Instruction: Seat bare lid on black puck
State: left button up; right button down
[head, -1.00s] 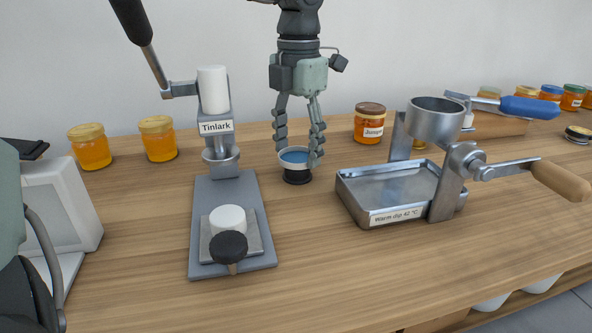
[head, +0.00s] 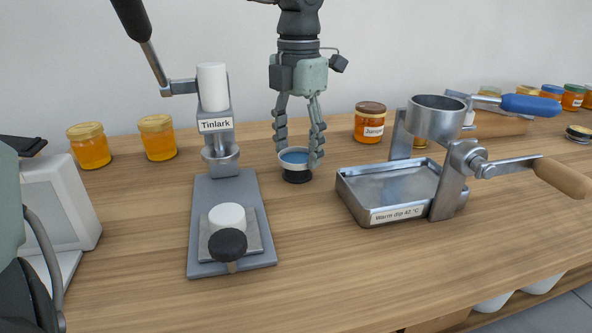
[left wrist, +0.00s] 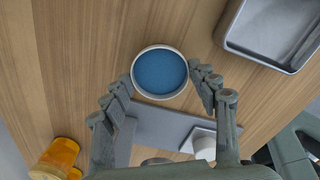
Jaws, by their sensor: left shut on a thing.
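The lid (head: 294,157), a shallow round piece with a pale rim and blue inside, is level over the black puck (head: 297,177) on the wooden counter. I cannot tell whether it rests fully on the puck or a thin gap is left. My left gripper (head: 299,154) points down, shut on the lid, with one finger on each side of its rim. In the left wrist view the lid (left wrist: 160,72) shows its blue face between the fingertips and hides the puck. My right gripper is not in view.
A grey press (head: 196,230) labelled Tinlark stands left, holding a white cylinder above and a white piece on its base. A metal tray (head: 350,200) labelled Warm dip stands right. Honey jars (head: 369,124) line the back. The front counter is clear.

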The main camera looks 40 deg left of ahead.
pick_arm(q)
jog(key=shift+f+b, duration=0.3)
jog(key=shift+b, duration=0.05)
dwell(0.7)
dwell(0.5)
jog(key=o, duration=0.6)
jog(key=shift+c, duration=0.2)
jog(key=shift+r, duration=0.25)
jog(key=shift+r+p, duration=1.05)
jog(key=shift+r, duration=0.45)
jog(key=o, duration=0.6)
jog(key=shift+c, duration=0.2)
